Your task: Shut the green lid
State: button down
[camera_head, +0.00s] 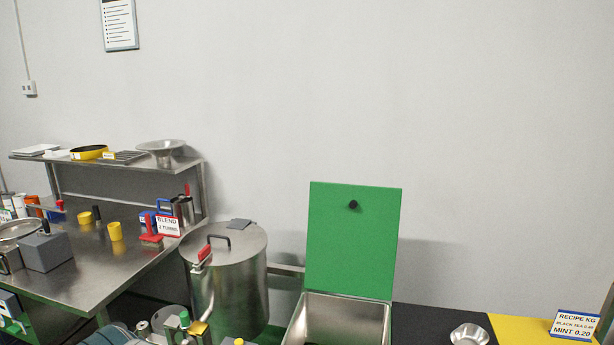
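The green lid (352,250) stands upright, wide open, at the back edge of a steel bin (340,312). A small black knob (353,205) is on the lid's face near its top. The bin's open mouth and inner walls show. The bin's lower part is cut off by the bottom of the picture. My gripper is not in view.
A large steel drum (229,282) with a handled lid stands close left of the bin. A dark surface with a metal bowl (470,334) and a yellow area with a recipe sign (575,325) lie right. A cluttered steel table (105,262) is at left.

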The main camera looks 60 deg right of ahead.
aim_at(352, 232)
jog(key=i, duration=0.4)
jog(key=z, duration=2.5)
jog(key=i, duration=0.5)
jog(key=z, duration=0.05)
